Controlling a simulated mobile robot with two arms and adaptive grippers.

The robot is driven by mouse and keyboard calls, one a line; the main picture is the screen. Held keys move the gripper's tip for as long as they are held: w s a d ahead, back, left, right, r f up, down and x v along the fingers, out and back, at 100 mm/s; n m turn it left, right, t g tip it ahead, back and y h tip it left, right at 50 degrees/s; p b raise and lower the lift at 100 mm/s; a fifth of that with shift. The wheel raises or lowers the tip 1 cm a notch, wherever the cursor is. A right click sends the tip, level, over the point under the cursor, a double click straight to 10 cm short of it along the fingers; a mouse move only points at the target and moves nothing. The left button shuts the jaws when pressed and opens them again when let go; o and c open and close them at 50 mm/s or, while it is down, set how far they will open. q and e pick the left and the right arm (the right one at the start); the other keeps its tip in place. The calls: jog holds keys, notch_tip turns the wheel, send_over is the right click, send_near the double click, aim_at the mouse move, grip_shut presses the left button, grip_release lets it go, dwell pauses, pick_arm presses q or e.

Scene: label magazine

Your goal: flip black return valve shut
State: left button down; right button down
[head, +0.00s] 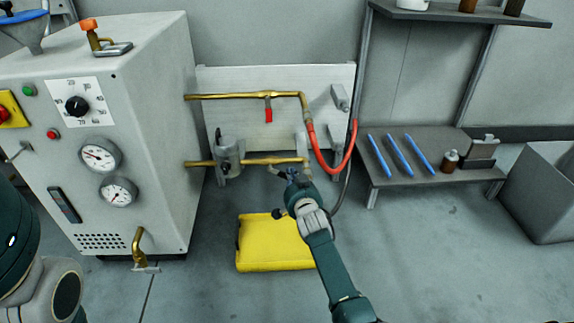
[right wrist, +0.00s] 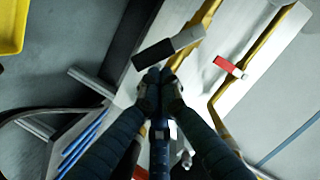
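The black return valve handle (right wrist: 153,55) has a black grip on a pale grey stem. In the right wrist view it sits at an angle to the lower brass pipe (right wrist: 207,15), its grip just beyond my fingertips. My right gripper (right wrist: 158,76) has its fingertips together and appears shut, with no held object visible. I cannot tell whether it touches the handle. In the head view my right gripper (head: 285,172) is at the right end of the lower brass pipe (head: 262,160) and partly hides the valve. My left gripper is out of view.
The upper brass pipe (head: 235,96) carries a red handle (head: 268,115) hanging down. A red hose (head: 330,168) loops at right. The grey machine (head: 150,120) stands left. A yellow case (head: 268,245) lies on the floor. Blue rods (head: 400,155) lie on a low bench.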

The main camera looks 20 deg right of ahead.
jog(key=shift+f, duration=0.55)
jog(key=v, duration=1.2)
jog(key=shift+r, duration=0.15)
